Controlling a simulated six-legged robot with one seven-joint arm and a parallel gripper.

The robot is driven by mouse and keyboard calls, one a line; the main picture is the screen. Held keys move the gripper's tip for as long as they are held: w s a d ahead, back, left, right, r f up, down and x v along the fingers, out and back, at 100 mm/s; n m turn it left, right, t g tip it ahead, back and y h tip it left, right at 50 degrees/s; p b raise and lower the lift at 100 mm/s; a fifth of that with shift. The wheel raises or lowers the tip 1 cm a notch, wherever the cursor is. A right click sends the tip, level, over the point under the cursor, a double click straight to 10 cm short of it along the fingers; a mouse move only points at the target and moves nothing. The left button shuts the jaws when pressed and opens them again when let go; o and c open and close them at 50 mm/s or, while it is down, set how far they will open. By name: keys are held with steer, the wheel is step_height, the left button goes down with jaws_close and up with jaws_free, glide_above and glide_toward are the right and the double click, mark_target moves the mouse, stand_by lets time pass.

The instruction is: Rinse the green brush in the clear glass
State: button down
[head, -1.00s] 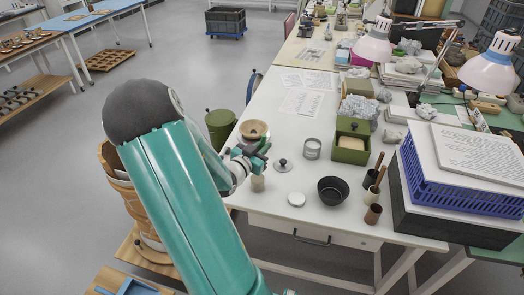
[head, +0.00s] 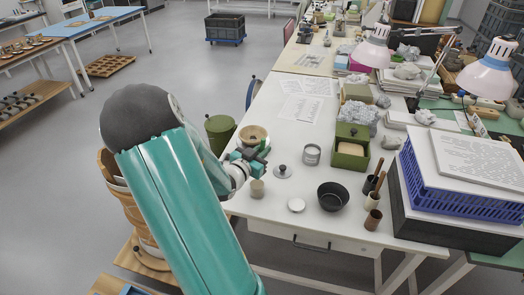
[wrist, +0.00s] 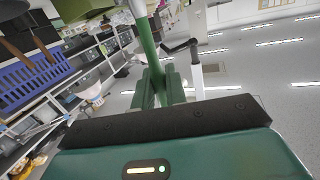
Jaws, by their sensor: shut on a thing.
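My gripper (head: 258,155) is over the near left part of the white table, just in front of a shallow tan bowl (head: 253,133). In the wrist view its fingers (wrist: 158,88) are shut on a slim green handle (wrist: 148,45), which looks like the green brush. The handle's paler end runs out at the top of that view; I cannot see bristles. In the head view I cannot make the brush out. A see-through, glass-like round jar (head: 312,154) stands upright to the right of my gripper, apart from it. I cannot tell whether it holds water.
A small beige cup (head: 257,189) stands just below my gripper. A knobbed lid (head: 282,171), a white disc (head: 296,205) and a black bowl (head: 332,196) lie nearby.

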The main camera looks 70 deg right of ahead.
mark_target(262, 143)
steer(key=shift+r, duration=0.1)
steer(key=shift+r, duration=1.45)
steer(key=shift+w, duration=0.1)
